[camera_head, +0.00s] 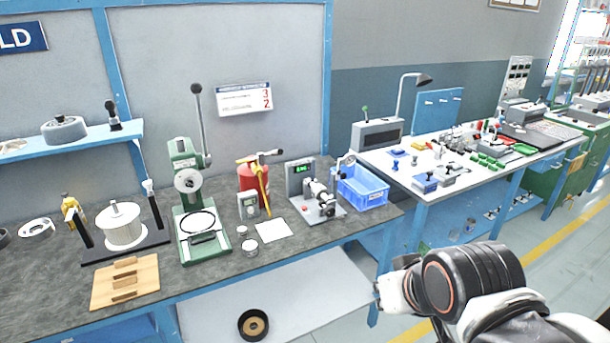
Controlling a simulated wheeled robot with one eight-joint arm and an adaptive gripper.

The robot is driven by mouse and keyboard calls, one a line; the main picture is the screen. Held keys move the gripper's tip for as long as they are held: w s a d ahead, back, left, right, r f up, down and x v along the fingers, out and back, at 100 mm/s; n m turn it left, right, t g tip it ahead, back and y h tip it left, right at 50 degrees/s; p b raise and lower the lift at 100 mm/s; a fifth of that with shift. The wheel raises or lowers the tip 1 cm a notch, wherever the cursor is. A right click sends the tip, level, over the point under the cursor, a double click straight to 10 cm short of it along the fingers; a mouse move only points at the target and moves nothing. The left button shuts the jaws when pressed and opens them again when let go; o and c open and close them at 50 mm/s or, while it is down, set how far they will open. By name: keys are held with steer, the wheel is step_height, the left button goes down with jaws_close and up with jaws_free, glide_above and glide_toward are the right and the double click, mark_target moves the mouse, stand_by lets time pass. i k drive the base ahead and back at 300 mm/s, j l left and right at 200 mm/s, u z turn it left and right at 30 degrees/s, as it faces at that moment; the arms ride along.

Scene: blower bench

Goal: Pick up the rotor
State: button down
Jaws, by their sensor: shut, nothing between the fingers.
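A pale, drum-shaped part with a short shaft on top (120,226), which looks most like the rotor, stands upright at the left of the bench. It sits on a black stand (98,254) between two dark posts. The drum's far side is hidden. My gripper (379,288) is low at the right of the picture, in front of the bench and well away from the drum. It is small here and partly hidden by my arm; it is shut and empty.
A slotted wooden block (125,283) lies in front of the stand. A green press (190,205) with a tall lever stands right of it. Further right are a red extinguisher (250,184), a measuring device (318,190) and a blue crate (362,188). A black ring (253,324) lies below.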

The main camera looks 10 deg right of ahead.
mark_target(319, 192)
steer(key=i+l+u, duration=0.3)
steer(key=i+l, duration=0.35)
steer(key=i+l+u, duration=0.3)
steer(key=i+l, duration=0.4)
steer(key=l, duration=0.1)
